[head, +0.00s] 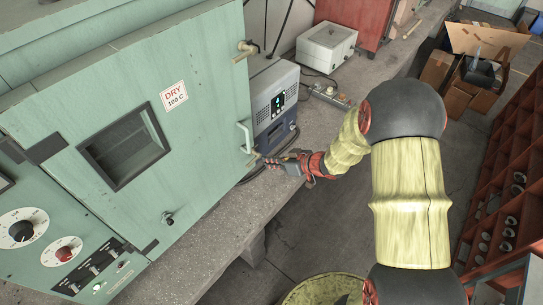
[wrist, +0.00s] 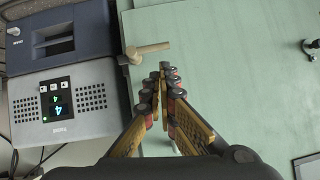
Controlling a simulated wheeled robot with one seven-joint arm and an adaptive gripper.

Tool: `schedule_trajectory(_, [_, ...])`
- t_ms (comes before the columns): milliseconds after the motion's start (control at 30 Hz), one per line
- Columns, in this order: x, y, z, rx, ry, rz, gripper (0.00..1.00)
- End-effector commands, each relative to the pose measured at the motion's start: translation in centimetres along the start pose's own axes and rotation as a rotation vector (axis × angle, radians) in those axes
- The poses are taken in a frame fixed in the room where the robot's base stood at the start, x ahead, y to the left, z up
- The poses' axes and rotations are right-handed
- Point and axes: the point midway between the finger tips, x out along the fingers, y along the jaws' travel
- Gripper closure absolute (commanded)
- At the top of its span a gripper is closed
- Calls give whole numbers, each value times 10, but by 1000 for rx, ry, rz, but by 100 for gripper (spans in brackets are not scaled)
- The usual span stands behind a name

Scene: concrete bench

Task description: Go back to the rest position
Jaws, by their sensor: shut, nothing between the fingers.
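My gripper (head: 268,161) is at the end of my outstretched arm, in front of the green oven door (head: 190,130), near its right edge. Its fingers are shut with nothing between them. In the wrist view my gripper (wrist: 161,82) points along the green door face, with the fingertips just below a tan latch-like piece (wrist: 148,52). I cannot tell whether they touch it. The door looks closed.
A grey-blue device with a lit display (head: 275,103) stands right of the oven; it also shows in the wrist view (wrist: 62,100). A white box (head: 326,46) and a power strip (head: 329,95) lie behind. The concrete bench (head: 195,255) has bare room in front. A red shelf (head: 505,200) stands right.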

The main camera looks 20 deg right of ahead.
Motion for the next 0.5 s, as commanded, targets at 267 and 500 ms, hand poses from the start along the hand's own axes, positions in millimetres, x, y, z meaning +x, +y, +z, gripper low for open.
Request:
schedule_trajectory(267, [0, -2, -2, -4, 0, 0, 100])
schedule_trajectory(500, [-10, 39, 51, -47, -186, 167, 100])
